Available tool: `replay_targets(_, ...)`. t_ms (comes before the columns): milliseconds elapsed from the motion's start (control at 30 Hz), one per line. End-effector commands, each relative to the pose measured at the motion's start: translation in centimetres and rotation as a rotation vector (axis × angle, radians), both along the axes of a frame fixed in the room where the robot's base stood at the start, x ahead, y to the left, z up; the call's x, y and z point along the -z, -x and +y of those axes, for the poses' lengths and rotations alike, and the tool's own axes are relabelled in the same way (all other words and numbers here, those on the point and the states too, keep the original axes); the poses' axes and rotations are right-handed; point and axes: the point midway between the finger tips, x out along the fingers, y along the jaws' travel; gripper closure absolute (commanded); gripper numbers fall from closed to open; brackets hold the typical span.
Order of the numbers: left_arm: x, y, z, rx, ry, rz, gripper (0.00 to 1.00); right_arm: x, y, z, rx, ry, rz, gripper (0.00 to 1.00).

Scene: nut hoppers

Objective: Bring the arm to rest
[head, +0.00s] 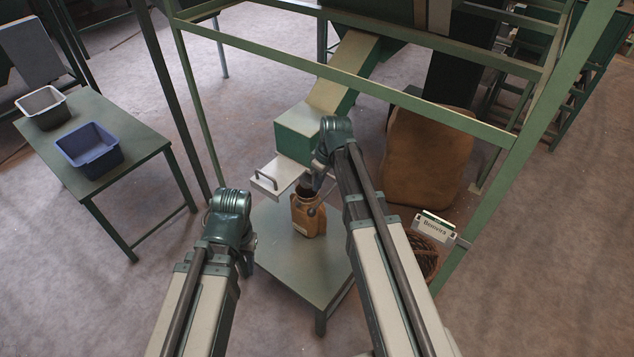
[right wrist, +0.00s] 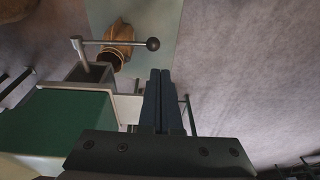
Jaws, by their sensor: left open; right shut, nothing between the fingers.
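My right arm reaches to the chute of the hopper; its gripper (head: 318,180) is mostly hidden by its wrist in the head view. In the right wrist view the two dark fingers (right wrist: 160,76) are together with nothing between them. Just beyond their tips is a metal lever with a black ball knob (right wrist: 152,44), apart from them in the picture. My left gripper (head: 246,262) is low at the table's left edge, mostly hidden by its wrist, open.
A brown sack (head: 308,215) stands open on the small green table (head: 285,262), below the chute (head: 309,128) and its white handled plate (head: 277,175). Green frame posts surround this spot. A side table (head: 130,150) at left holds a blue bin (head: 90,150) and a grey bin (head: 42,103).

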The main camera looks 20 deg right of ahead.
Motion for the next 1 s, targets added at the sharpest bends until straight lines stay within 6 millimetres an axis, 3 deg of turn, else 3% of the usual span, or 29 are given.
replay_targets(733,0.0,0.0,0.0,0.000,0.000,0.000,0.55,0.0,0.4,0.4,0.003,0.002,0.005,1.00)
replay_targets(867,0.0,0.0,0.0,0.000,0.000,0.000,0.55,0.2,4.0,3.8,0.038,0.026,0.050,1.00)
replay_targets(1000,0.1,0.0,0.0,0.000,0.000,0.000,0.55,0.6,10.5,8.6,0.128,0.090,0.121,1.00)
